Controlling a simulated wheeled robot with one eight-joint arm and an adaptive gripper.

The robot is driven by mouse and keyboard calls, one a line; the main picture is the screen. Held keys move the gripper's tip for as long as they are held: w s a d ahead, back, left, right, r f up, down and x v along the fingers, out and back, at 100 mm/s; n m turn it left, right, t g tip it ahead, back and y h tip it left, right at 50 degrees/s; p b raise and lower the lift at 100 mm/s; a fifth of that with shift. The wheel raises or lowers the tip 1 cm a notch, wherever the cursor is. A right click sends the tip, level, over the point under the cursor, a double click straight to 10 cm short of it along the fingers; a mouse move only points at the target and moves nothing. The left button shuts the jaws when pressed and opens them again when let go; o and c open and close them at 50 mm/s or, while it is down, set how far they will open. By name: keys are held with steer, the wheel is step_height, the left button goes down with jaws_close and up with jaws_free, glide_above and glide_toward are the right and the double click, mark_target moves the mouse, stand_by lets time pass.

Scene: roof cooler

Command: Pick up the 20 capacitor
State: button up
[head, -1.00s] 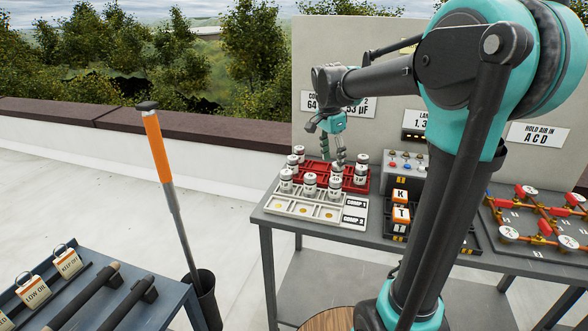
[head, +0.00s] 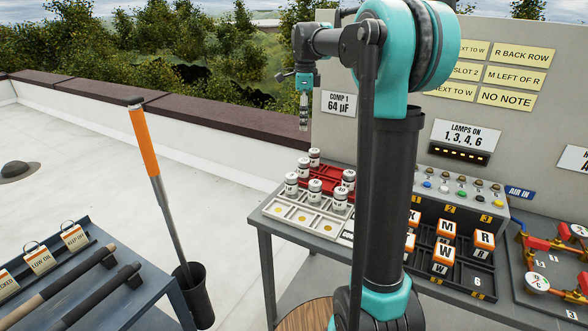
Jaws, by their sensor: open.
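The red tray (head: 329,169) lies behind the white slotted tray (head: 270,211). My gripper (head: 303,126) hangs pointing down, high above and behind the trays, open, with no capacitor visible in it.
My arm hides part of the table and board. A sign (head: 339,103) reads COMP 1, 64 µF. Lettered blocks sit in a black rack (head: 468,279) to the right. A control box (head: 446,200) stands behind it.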

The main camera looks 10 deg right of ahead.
glide_toward(304, 160)
step_height(304, 160, down, 5)
steer(key=shift+s+a+f, duration=0.1)
steer(key=shift+a+f, duration=0.05)
steer(key=shift+f, duration=2.95)
steer(key=c, duration=1.3)
